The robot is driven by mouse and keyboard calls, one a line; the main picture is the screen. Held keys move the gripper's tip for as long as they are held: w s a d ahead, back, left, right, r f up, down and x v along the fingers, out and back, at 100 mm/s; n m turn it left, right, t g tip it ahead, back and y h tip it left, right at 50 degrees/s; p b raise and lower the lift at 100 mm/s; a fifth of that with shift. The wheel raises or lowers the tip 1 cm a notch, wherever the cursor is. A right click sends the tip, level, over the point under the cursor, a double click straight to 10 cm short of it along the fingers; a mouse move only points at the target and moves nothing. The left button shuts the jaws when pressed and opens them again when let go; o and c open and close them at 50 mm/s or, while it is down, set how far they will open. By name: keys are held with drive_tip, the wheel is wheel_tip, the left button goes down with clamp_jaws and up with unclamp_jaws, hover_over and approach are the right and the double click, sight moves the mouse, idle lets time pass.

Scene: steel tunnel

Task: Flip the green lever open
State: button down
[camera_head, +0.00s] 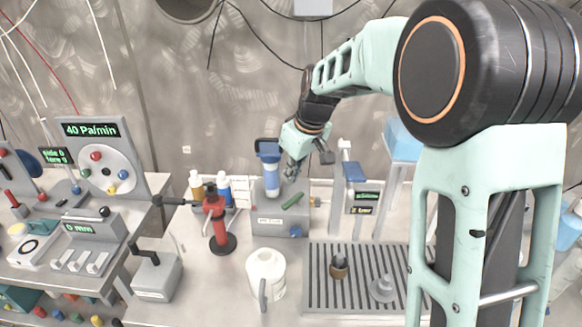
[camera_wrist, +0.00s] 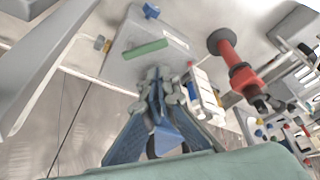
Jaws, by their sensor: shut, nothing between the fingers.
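The green lever (camera_head: 293,200) is a short bar on top of a grey box (camera_head: 268,222). It lies at a slant across the box's top, toward its right side. In the wrist view the green lever (camera_wrist: 145,50) is a flat bar on the grey box's face (camera_wrist: 118,66). My gripper (camera_head: 291,174) is above and behind the box, pointing down, with its fingers together. In the wrist view my gripper's fingertips (camera_wrist: 157,76) are shut and empty, near the box's edge. They appear apart from the lever.
A blue-topped device (camera_head: 268,165) stands close behind the box, left of my gripper. A red stand (camera_head: 218,228) is to the left, with bottles behind it. A white jug (camera_head: 266,275) stands in front. A grooved tray (camera_head: 318,268) is at the front right.

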sight(288, 208)
drive_tip(key=shift+n+g+y, duration=0.3)
drive_tip(key=shift+n, duration=0.2)
drive_tip(key=p+x, duration=0.1)
drive_tip(key=x, duration=0.9)
drive_tip(key=shift+w, duration=0.1)
drive_tip(key=shift+d, duration=0.1)
drive_tip(key=shift+s+d+n+b, duration=0.35)
drive_tip(key=shift+n+b, duration=0.3)
drive_tip(key=shift+n, duration=0.25)
drive_tip(key=n, duration=0.1)
drive_tip(key=s+d+n+g+b, duration=0.1)
drive_tip(key=shift+n+y, duration=0.3)
drive_tip(key=shift+s+d, duration=0.15)
drive_tip(key=shift+d, duration=0.1)
drive_tip(key=shift+d+b, duration=0.15)
drive_tip(key=shift+b, duration=0.15)
drive_tip(key=shift+r, duration=0.1)
